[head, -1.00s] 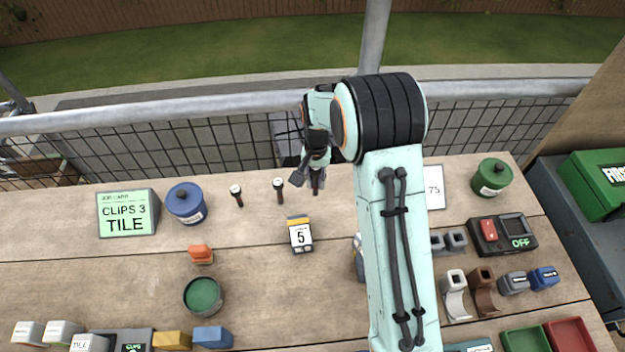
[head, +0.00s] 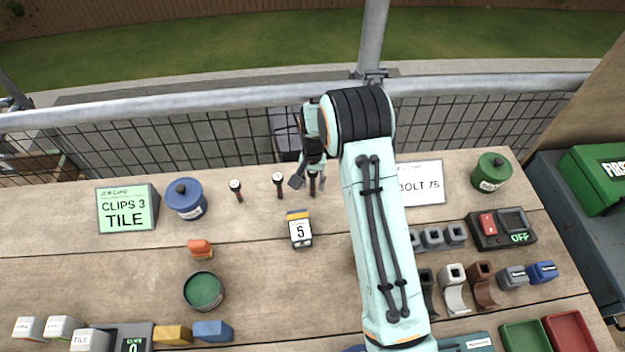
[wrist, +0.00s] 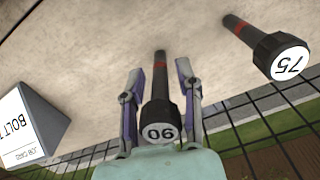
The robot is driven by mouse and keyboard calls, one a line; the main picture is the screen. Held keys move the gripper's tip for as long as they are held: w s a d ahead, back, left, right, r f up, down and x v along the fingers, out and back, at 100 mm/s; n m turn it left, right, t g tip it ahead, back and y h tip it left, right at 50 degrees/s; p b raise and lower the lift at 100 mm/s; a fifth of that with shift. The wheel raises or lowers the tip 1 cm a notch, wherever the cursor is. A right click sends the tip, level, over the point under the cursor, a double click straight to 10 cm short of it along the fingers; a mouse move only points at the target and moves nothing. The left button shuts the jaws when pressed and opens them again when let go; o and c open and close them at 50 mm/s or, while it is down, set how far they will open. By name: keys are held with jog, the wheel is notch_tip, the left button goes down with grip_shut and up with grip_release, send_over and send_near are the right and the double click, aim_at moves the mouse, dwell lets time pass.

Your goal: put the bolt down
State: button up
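A black bolt with a red band (head: 312,184) stands upright on the wooden bench, the rightmost of a row. In the wrist view this bolt (wrist: 160,110) has a white head label that seems to read 90 upside down. My gripper (wrist: 159,72) has one finger on each side of its shaft, with a visible gap on both sides, so it is open around the bolt. In the head view my gripper (head: 311,180) is partly hidden by my arm. A bolt marked 75 (wrist: 277,52) stands beside it; it also shows in the head view (head: 279,186).
Another bolt (head: 236,190) stands further left. A white job card reading BOLT 75 (head: 421,184) is to the right. A block marked 5 (head: 299,230) lies in front of the gripper. A mesh fence (head: 210,140) with a rail runs behind the bench edge.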

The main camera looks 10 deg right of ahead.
notch_tip(320, 180, up, 11)
jog(key=shift+r, duration=0.2)
jog(key=shift+s+r, duration=0.1)
jog(key=shift+r, duration=0.5)
jog(key=s+d+r+n, duration=0.15)
jog(key=s+r, duration=0.35)
jog(key=s, duration=0.6)
jog(key=s+d+r+n, duration=0.1)
jog(key=s+d+r, duration=0.1)
jog(key=s+r, duration=0.65)
jog(key=s+f+n, duration=0.1)
jog(key=s+f, duration=0.3)
jog(key=s, duration=0.7)
jog(key=shift+s+f+y, duration=0.3)
jog(key=shift+s+y, duration=0.05)
jog(key=shift+y, duration=0.05)
